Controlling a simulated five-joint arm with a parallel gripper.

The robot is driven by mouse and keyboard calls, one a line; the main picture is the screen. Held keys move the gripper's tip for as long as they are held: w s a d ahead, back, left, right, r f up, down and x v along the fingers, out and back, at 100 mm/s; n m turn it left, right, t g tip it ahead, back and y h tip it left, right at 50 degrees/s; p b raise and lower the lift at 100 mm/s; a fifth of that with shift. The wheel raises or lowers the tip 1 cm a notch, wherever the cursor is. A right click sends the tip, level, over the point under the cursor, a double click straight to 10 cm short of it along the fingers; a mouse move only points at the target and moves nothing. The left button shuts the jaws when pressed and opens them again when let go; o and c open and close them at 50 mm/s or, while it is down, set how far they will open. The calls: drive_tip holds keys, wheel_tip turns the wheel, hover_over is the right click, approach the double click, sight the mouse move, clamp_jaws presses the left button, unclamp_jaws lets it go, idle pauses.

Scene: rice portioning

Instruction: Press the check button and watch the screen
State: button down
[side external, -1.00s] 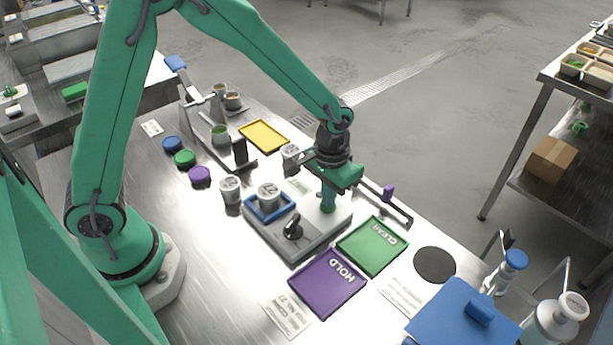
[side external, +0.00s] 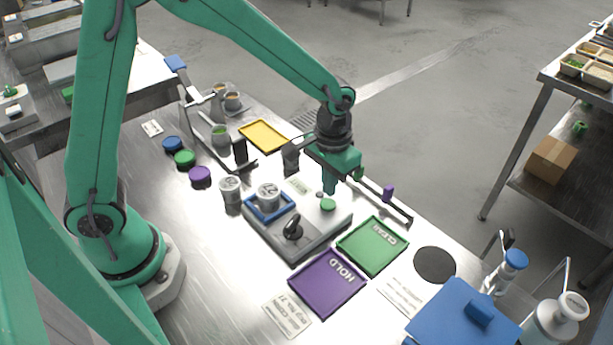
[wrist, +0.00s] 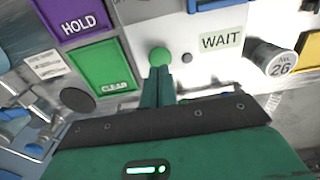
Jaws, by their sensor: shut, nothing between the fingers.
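The green check button (side external: 328,204) is on the grey check device (side external: 318,228). In the wrist view the button (wrist: 160,56) lies just beyond my fingertips. My gripper (side external: 329,190) is shut and empty, pointing down a little above the button, with a visible gap. A small pale screen (side external: 299,185) sits on the device beside the button; in the wrist view the screen (wrist: 221,41) reads WAIT. A lidded cup (side external: 268,194) stands in the blue frame (side external: 254,210) on the device.
The purple HOLD tray (side external: 327,284) and green CLEAR tray (side external: 372,246) lie in front of the device. A yellow tray (side external: 263,135) lies behind. A cup marked No. 26 (wrist: 270,58) stands near the screen. Another cup (side external: 230,188) stands left of the device.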

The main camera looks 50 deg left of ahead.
drive_tip(key=shift+r, duration=1.15)
drive_tip(key=shift+s+a+r, duration=0.15)
drive_tip(key=shift+a+r, duration=0.1)
drive_tip(key=shift+r, duration=0.25)
drive_tip(key=s+a+r+t, duration=0.5)
drive_tip(key=s+a+r, duration=0.6)
drive_tip(key=s+r, duration=0.2)
drive_tip(key=s, duration=0.2)
drive_tip(key=shift+s+a+r+t, duration=0.25)
drive_tip(key=shift+s+r+t, duration=0.05)
drive_tip(key=shift+s, duration=0.1)
